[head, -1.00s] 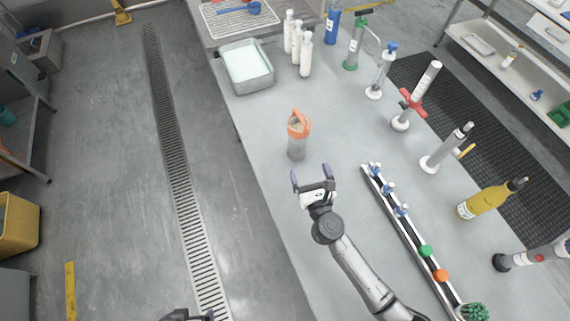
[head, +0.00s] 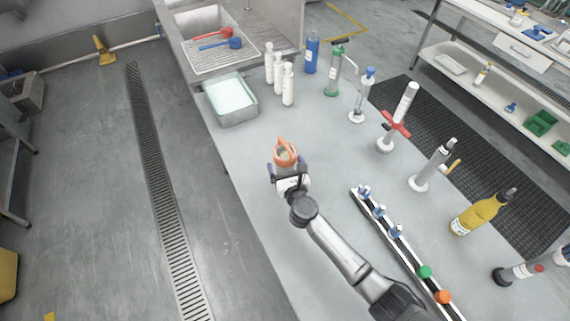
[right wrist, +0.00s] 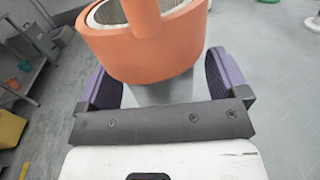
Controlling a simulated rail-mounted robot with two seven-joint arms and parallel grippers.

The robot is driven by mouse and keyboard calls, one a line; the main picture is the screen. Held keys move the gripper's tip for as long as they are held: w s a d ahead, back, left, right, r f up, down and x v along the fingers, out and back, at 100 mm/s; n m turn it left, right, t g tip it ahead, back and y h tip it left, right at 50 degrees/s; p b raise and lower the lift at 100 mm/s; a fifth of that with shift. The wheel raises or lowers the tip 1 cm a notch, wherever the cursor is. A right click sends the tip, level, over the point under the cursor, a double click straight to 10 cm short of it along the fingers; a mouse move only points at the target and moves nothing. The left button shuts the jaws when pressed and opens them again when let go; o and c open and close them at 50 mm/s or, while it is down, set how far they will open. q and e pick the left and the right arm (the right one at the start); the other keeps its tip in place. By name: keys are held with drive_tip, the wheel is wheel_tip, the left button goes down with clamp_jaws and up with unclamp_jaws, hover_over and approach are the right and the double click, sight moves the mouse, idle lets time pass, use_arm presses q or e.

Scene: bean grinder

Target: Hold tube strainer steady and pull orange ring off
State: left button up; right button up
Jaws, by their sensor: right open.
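The orange ring (head: 286,154), with an upright loop handle, sits around the top of the tube strainer on the bench. In the right wrist view the orange ring (right wrist: 150,45) fills the upper middle, with a mesh opening inside it and part of the grey tube strainer (right wrist: 160,92) below. My right gripper (head: 286,172) is at the strainer. Its purple fingers (right wrist: 165,85) are open, one on each side of the tube, just under the ring. I cannot tell whether they touch it. The strainer's lower part is hidden behind my gripper. My left gripper is not in view.
A metal tray (head: 233,104) and white bottles (head: 288,84) stand farther back on the bench. A long rack with coloured caps (head: 397,240) lies to the right, with stands and a yellow bottle (head: 480,212) beyond. The bench's left edge is close to the strainer.

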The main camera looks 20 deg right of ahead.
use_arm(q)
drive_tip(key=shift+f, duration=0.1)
use_arm(e)
drive_tip(key=shift+w, duration=0.4)
drive_tip(key=c, duration=1.1)
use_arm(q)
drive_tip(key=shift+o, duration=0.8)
use_arm(e)
drive_tip(key=shift+c, duration=0.3)
